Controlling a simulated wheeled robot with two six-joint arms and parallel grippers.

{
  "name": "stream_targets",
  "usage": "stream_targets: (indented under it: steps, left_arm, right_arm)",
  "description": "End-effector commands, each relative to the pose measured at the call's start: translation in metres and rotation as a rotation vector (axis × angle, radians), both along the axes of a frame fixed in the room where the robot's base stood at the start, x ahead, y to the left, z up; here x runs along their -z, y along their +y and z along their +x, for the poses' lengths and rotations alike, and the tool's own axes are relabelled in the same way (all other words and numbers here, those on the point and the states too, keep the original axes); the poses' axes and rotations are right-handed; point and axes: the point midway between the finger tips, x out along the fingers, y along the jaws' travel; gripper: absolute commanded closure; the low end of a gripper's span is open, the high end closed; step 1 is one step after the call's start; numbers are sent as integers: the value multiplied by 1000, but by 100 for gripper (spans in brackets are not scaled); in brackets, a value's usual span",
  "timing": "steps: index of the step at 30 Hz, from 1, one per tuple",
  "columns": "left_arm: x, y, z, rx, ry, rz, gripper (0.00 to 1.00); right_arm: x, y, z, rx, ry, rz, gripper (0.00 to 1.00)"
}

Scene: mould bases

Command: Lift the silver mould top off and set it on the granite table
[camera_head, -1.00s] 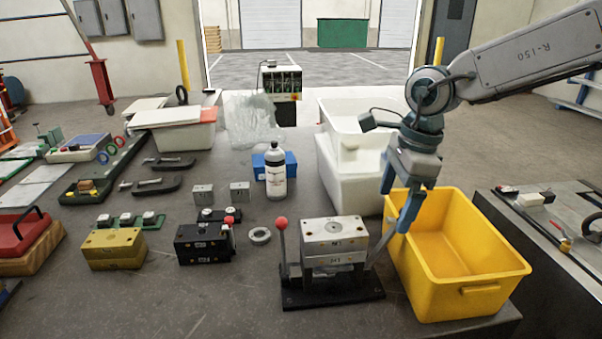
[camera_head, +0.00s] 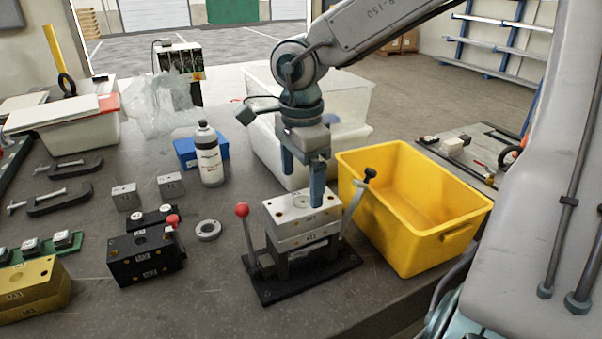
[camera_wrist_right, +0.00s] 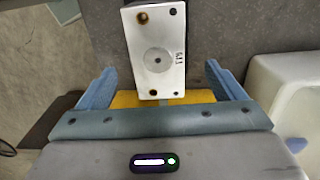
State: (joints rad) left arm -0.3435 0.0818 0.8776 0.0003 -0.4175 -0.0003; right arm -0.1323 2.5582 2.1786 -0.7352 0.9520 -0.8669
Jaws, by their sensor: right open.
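The silver mould top (camera_head: 289,207) is a pale block with holes and a central ring. It sits on the silver lower block (camera_head: 310,236), in a black stand with a red-knobbed lever and a black-knobbed lever. My right gripper (camera_head: 303,191) points down above the mould top, its fingers apart and empty. In the right wrist view the mould top (camera_wrist_right: 157,82) lies between and beyond the open fingers (camera_wrist_right: 158,68). Whether a finger touches it, I cannot tell. The granite table (camera_head: 215,285) is grey, with bare room left of the stand. My left gripper is not in view.
A yellow bin (camera_head: 440,235) stands right of the stand, and white bins (camera_head: 275,155) behind it. A black mould block (camera_head: 145,262), a metal ring (camera_head: 208,230), a bottle (camera_head: 210,160) and a gold block (camera_head: 35,290) are to the left.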

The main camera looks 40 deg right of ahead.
Motion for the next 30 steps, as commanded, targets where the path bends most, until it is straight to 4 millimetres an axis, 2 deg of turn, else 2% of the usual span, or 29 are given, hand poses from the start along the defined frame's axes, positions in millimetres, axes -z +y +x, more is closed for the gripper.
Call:
stream_targets:
  steps: [5,9,15,27,30]
  left_arm:
    - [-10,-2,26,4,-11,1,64]
    - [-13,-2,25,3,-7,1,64]
    - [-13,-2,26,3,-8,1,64]
    - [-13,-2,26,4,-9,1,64]
    - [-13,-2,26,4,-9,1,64]
  right_arm:
    - [14,0,0,0,0,1,11]
    - [36,0,-1,-1,4,2,11]
    - [59,0,-1,0,2,1,11]
    - [65,0,0,0,-1,1,11]
    - [65,0,0,0,-1,1,31]
